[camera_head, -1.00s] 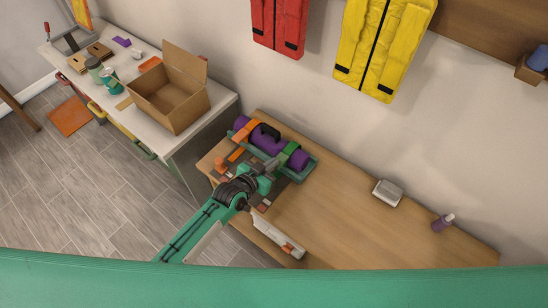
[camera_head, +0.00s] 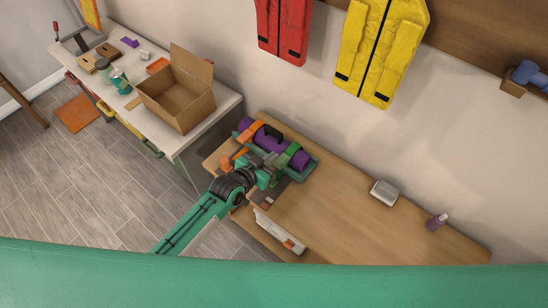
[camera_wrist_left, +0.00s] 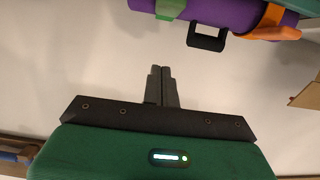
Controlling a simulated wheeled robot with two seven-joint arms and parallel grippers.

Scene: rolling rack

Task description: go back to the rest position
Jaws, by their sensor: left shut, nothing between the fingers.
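My left gripper (camera_head: 271,160) is over the left end of the wooden table, close to a purple roll (camera_head: 296,157) with orange and green straps and a black handle. In the left wrist view its fingers (camera_wrist_left: 161,86) are together with nothing between them. The purple roll (camera_wrist_left: 220,12) shows at the top of that view, apart from the fingers. The roll lies in a green tray (camera_head: 308,170), partly hidden by my arm. My right gripper is not in view.
A white tool (camera_head: 279,232) lies at the front edge. An open cardboard box (camera_head: 178,104) stands on the white bench at left. Red (camera_head: 283,30) and yellow (camera_head: 380,55) jackets hang behind.

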